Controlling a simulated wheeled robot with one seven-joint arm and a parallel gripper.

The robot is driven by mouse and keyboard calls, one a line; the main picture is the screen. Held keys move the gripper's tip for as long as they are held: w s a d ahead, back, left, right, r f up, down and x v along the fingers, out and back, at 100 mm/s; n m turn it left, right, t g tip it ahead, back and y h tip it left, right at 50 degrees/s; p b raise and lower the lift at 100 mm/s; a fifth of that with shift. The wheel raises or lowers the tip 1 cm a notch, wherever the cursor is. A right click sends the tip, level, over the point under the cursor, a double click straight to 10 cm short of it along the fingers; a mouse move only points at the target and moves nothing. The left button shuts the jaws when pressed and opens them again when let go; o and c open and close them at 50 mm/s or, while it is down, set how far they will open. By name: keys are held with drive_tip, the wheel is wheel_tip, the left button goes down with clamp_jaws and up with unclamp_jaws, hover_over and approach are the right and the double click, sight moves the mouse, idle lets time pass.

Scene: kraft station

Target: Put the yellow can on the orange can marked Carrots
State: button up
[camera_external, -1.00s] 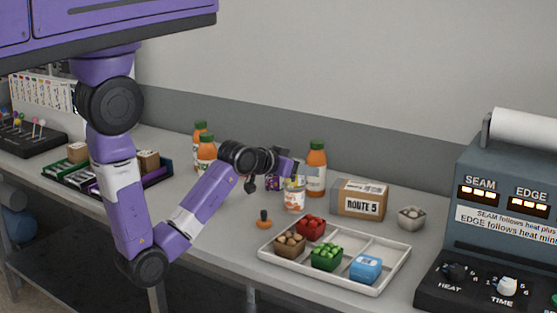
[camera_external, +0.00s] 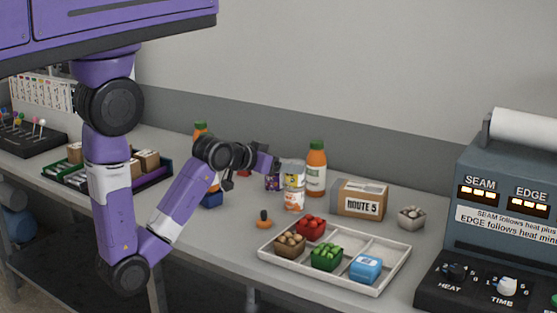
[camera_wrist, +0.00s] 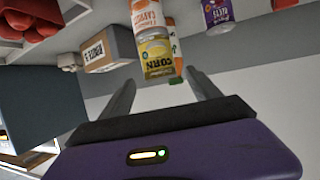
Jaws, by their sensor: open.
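The yellow can (camera_external: 293,169), labelled Corn, stands on top of the orange can marked Carrots (camera_external: 293,199), upright and touching it. In the wrist view, which is upside down, the yellow can (camera_wrist: 156,58) shows just beyond the fingertips and the Carrots can (camera_wrist: 147,14) shows at the top edge. My gripper (camera_wrist: 160,80) is open and empty. In the external view my gripper (camera_external: 272,163) is just left of the yellow can, apart from it.
A purple Beets can (camera_external: 272,182) stands left of the stack, and an orange bottle (camera_external: 316,168) close behind it. The Route 5 box (camera_external: 361,199) is to the right. A white divided tray (camera_external: 384,248) with small baskets lies in front.

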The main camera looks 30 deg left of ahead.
drive_tip(key=p+v, duration=0.2)
drive_tip(key=v, duration=0.2)
drive_tip(key=shift+s+r, duration=0.1)
drive_tip(key=shift+n+t+y, duration=0.3)
drive_tip(key=shift+n+y, duration=0.2)
drive_tip(key=shift+y, duration=0.1)
drive_tip(key=s+a+f, duration=0.2)
drive_tip(key=s, duration=0.2)
drive_tip(key=s+a+f, duration=0.2)
drive_tip(key=s+f, duration=0.1)
drive_tip(key=s+a+f, duration=0.3)
drive_tip(key=s, duration=0.1)
drive_tip(key=shift+s, duration=0.3)
drive_tip(key=shift+n+t+y, duration=0.3)
drive_tip(key=shift+n+y, duration=0.1)
drive_tip(key=shift+y, duration=0.1)
drive_tip(key=s, duration=0.2)
drive_tip(key=s+a, duration=0.1)
drive_tip(key=s, duration=0.2)
drive_tip(key=s+a, duration=0.1)
drive_tip(key=s, duration=0.2)
drive_tip(key=shift+s+a+f, duration=0.1)
drive_tip(key=shift+s+f, duration=0.15)
drive_tip(key=v, duration=0.7)
drive_tip(key=shift+a+n+y, duration=0.25)
drive_tip(key=shift+n+y, duration=0.15)
